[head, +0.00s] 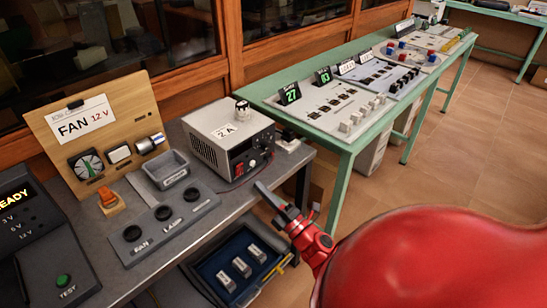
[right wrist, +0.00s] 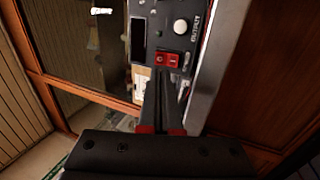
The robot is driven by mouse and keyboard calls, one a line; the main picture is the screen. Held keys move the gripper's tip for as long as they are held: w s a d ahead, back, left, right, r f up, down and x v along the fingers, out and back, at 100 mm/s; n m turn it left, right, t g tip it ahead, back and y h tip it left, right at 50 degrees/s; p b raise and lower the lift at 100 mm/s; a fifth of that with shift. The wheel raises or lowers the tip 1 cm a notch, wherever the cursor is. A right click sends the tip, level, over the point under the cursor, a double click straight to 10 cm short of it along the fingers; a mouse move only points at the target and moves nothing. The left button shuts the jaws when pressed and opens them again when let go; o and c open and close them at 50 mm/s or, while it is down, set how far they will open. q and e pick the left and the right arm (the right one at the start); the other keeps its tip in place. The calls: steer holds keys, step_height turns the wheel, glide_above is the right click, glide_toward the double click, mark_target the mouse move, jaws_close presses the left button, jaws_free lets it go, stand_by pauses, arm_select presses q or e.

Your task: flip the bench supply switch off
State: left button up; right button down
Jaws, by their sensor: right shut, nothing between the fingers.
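The bench supply (head: 222,128) is a grey box with a dark front panel, standing at the right end of the dark bench. Its red rocker switch (head: 239,169) is low on that panel. In the right wrist view the red switch (right wrist: 169,61) shows close up, beside a white button (right wrist: 181,26) marked OUTPUT; I cannot tell which way the rocker is tipped. My right gripper (head: 262,190) is shut and empty, just in front of the supply's panel. In the right wrist view its fingertips (right wrist: 161,78) point at the switch, seemingly a little short of it. My left gripper is not in view.
A FAN 12 V board (head: 88,127), a grey tray (head: 168,176) and a panel with black sockets (head: 165,213) stand left of the supply. A dark blue tray (head: 226,258) lies below the bench. A green table (head: 343,140) stands behind to the right.

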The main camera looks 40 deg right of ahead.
mark_target(237, 162)
steer(key=x, duration=0.6)
steer(key=shift+p, duration=0.4)
steer(key=r+g+p, duration=0.1)
steer(key=p, duration=0.2)
steer(key=r+g+p, duration=0.1)
steer(key=p, duration=0.3)
steer(key=shift+w+a+r, duration=0.1)
steer(key=shift+w, duration=0.15)
steer(key=shift+f+h+b, duration=0.25)
steer(key=shift+h+b, duration=0.05)
steer(key=shift+b, duration=0.05)
